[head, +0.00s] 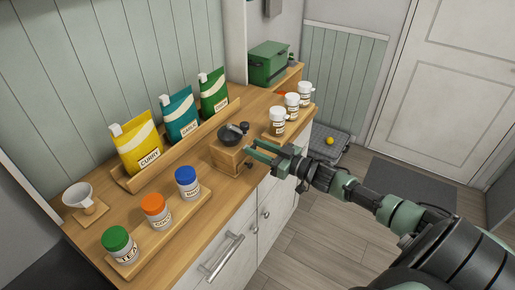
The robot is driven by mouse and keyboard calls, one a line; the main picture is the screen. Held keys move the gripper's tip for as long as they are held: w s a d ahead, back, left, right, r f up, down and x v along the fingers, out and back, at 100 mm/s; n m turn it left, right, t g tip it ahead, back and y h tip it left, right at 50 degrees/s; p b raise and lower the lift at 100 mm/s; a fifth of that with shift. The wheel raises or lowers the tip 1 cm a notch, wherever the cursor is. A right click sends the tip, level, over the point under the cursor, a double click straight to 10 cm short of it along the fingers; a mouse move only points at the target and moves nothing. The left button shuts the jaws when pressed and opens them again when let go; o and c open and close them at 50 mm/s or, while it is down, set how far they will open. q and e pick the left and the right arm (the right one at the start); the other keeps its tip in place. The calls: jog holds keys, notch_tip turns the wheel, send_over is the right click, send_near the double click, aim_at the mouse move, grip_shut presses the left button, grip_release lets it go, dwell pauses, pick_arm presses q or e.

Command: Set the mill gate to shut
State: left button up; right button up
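The mill (227,157) is a small wooden box with a dark bowl and a dark crank knob on top, on the counter's front half. A small dark part shows low on its right side; whether this is the gate, and its position, I cannot tell. My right gripper (249,148) comes in from the right, just right of the mill. Its two green fingers are apart with nothing visible between them. They partly cover the mill's right side; contact is unclear. My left gripper is out of view.
Jars with green (118,246), orange (155,211) and blue (187,184) lids stand on a front left board. Spice bags (139,148) lean in a rack behind. White jars (278,122) stand beyond my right gripper.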

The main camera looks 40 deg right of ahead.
grip_shut()
dwell(1.2)
